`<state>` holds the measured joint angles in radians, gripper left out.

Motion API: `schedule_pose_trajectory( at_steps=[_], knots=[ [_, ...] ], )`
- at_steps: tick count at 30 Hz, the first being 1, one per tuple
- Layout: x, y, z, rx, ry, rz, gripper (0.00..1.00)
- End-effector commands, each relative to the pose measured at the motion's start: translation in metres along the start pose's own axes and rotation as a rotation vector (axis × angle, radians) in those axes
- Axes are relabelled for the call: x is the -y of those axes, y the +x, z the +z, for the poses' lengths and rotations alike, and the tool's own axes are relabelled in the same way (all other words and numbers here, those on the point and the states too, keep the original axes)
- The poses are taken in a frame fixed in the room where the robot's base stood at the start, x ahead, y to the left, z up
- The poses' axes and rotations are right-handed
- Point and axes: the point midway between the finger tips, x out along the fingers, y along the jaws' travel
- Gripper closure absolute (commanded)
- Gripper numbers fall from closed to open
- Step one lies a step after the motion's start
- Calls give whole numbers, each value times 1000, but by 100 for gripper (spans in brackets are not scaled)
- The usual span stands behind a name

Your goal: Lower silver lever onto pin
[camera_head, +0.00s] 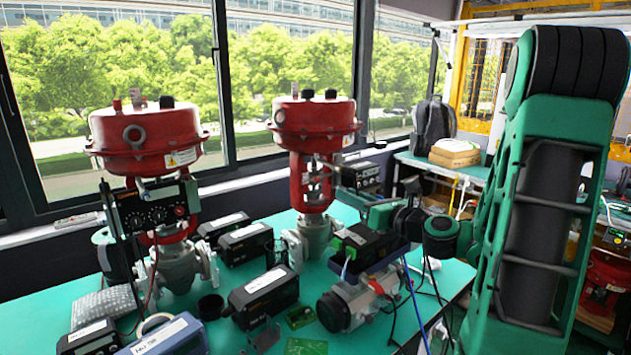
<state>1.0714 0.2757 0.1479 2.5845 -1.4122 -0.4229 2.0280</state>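A red valve actuator (313,125) stands upright on a grey valve body (312,236) at the middle of the bench. Its red yoke (314,190) has small metal parts around the stem. My gripper (341,190) reaches in from the right, with its tip close beside the yoke's right side. I cannot tell whether it touches anything. The silver lever and the pin are too small, or too hidden among the yoke parts and my gripper, to make out surely. The finger gap is not clear either.
A second red actuator (148,135) stands on the left with a black meter (150,207) before it. Black boxes (264,297), a black device (370,244) and a grey cylindrical unit (345,305) crowd the green bench (455,285). Cables hang at its right. Windows are behind.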

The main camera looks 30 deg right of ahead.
Motion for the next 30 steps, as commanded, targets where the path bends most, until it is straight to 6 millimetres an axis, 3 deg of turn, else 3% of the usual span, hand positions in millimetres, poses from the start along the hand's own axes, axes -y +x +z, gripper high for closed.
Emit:
schedule_pose_trajectory(
  at_steps=[7, 21, 30],
  knots=[
    [2, 11, 0, -1, -1, 0, 82],
    [5, 86, 1, 1, -1, -4, 82],
    [5, 105, 1, 1, -1, -6, 82]
  ],
)
